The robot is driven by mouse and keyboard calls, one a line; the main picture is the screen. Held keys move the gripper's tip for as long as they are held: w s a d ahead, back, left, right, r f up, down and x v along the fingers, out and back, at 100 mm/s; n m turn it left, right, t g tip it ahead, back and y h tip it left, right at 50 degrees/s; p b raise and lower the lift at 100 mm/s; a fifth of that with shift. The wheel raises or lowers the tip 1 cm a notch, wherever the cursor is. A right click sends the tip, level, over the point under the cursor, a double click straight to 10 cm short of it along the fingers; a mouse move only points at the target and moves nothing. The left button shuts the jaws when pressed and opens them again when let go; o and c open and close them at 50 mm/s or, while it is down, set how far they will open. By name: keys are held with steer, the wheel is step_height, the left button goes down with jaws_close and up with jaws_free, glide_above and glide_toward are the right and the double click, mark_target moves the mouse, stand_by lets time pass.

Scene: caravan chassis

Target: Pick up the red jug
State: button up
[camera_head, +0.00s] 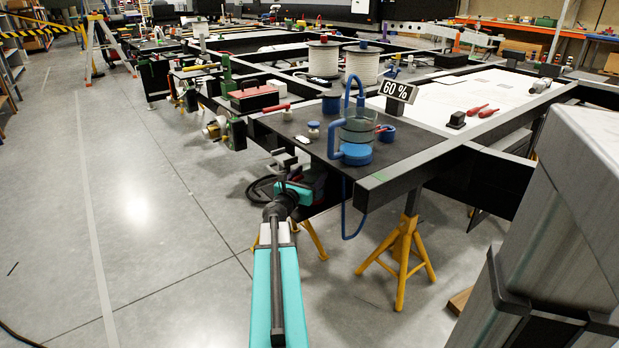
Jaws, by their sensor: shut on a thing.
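My gripper (284,162) is at the end of my teal arm, just off the near left corner of the black deck. Its grey fingers are shut. A dark red and green thing (314,180) shows right at the gripper, below the deck edge, and the fingers are shut on it. Its shape is partly hidden by the gripper and the deck corner, and I cannot make out a spout or handle. I see no other thing that is plainly a red jug.
A yellow stand (400,255) supports the frame.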

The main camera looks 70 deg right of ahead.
steer(key=shift+r, duration=0.2)
steer(key=a+r+p, duration=0.3)
steer(key=a+p, duration=0.1)
steer(key=a, duration=0.5)
steer(key=shift+w+a, duration=0.15)
steer(key=shift+w, duration=0.2)
stand_by(0.4)
steer(key=shift+a+p, duration=0.2)
steer(key=shift+p, duration=0.75)
steer(key=shift+w+a+p, duration=0.1)
steer(key=shift+a+p, duration=1.05)
steer(key=shift+p, duration=1.95)
steer(key=shift+w+a+p, duration=0.2)
steer(key=shift+a+p, duration=2.5)
steer(key=shift+p, duration=1.25)
steer(key=shift+a+p, duration=0.3)
steer(key=shift+w, duration=0.1)
